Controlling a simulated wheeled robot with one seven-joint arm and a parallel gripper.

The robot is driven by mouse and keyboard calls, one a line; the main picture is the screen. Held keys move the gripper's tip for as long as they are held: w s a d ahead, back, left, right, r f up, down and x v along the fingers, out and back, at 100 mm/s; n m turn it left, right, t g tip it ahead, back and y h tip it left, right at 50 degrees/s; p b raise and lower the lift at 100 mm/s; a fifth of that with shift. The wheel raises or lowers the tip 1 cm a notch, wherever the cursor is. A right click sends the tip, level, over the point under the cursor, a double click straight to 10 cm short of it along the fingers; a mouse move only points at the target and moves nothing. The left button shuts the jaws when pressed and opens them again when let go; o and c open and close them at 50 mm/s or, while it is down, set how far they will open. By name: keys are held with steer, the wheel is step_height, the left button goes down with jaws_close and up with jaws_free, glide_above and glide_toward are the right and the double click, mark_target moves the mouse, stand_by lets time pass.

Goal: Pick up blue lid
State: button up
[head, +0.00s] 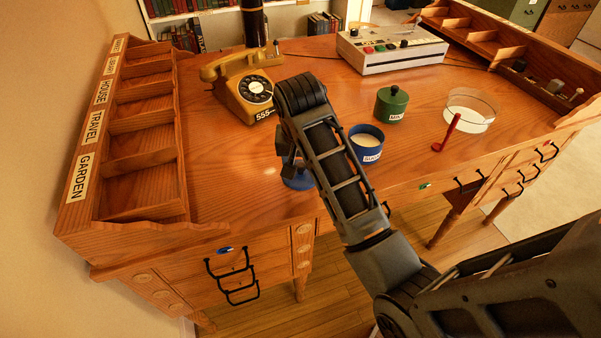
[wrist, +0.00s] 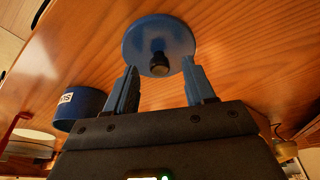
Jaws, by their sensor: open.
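The blue lid (head: 297,179) lies on the wooden desk near its front edge, partly hidden behind my arm in the head view. In the wrist view the lid (wrist: 158,40) is a flat blue disc with a dark knob at its middle. My gripper (wrist: 160,80) is open, its two fingers pointing at the lid, one on each side of the knob's line. The fingertips reach the near rim of the lid in the picture; I cannot tell whether they touch it. In the head view my gripper (head: 289,152) is mostly hidden by the arm.
A blue pot (head: 367,141) with pale contents stands right of the lid. Beyond are a lidded green pot (head: 391,104), a clear round dish (head: 470,110), a red spoon (head: 446,134) and a yellow telephone (head: 243,84). A wooden sorter (head: 140,140) lines the left side.

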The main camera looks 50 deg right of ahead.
steer(key=shift+d+f, duration=0.1)
steer(key=shift+f, duration=0.4)
jaws_close()
